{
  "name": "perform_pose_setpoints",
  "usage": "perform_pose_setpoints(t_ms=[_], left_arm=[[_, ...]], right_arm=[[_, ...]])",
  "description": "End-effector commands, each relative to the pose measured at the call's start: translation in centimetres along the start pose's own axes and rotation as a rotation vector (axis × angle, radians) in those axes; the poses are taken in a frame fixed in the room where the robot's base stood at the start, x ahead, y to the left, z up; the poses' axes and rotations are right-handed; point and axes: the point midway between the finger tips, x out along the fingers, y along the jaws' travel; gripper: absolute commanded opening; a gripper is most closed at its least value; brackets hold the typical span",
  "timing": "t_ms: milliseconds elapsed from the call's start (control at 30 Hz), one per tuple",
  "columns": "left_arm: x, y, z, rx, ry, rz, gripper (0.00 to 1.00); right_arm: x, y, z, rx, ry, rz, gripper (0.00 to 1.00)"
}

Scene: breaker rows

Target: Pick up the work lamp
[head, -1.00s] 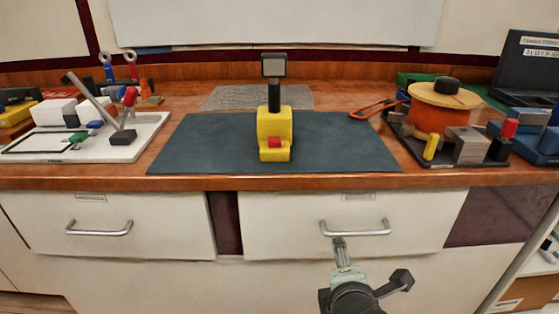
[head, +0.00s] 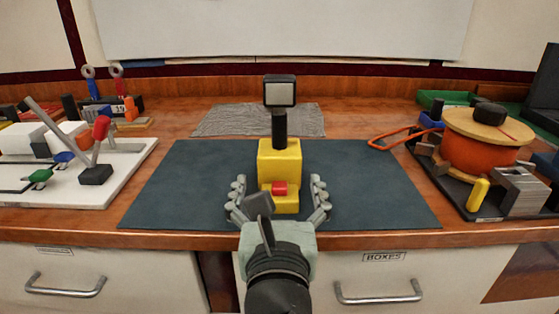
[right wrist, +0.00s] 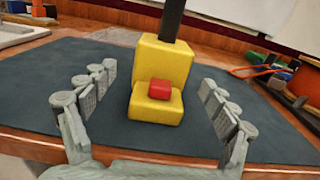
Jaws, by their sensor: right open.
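The work lamp (head: 279,160) stands upright on a dark mat (head: 190,185). It has a yellow stepped base with a red button, a black post and a square head with a pale face. It also shows in the right wrist view (right wrist: 160,75), where its head is out of frame. My right gripper (head: 279,192) is open at the mat's front edge, with one finger on each side of the lamp's base. In the right wrist view, the fingers (right wrist: 158,90) stand apart from the base with gaps on both sides. My left gripper is not in view.
A white board (head: 125,165) with levers and coloured knobs lies to the left. An orange spool (head: 476,150) on a black tray stands to the right, with an orange cable loop (head: 388,138) towards the mat. A grey cloth (head: 260,119) lies behind the lamp. The mat beside the lamp is clear.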

Motion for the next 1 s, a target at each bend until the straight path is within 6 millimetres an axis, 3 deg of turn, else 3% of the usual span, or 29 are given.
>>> perform_pose_setpoints(t_ms=[400, 733, 1000], left_arm=[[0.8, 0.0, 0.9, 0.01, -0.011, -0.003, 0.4], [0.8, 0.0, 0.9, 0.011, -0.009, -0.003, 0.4], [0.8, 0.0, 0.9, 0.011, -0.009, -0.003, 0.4]], right_arm=[[5.6, -0.2, 0.5, 0.003, 0.0, -0.001, 0.86], [6.4, -0.2, 0.4, 0.005, 0.002, 0.0, 0.86], [6.4, -0.2, 0.4, 0.004, 0.002, 0.0, 0.54]])
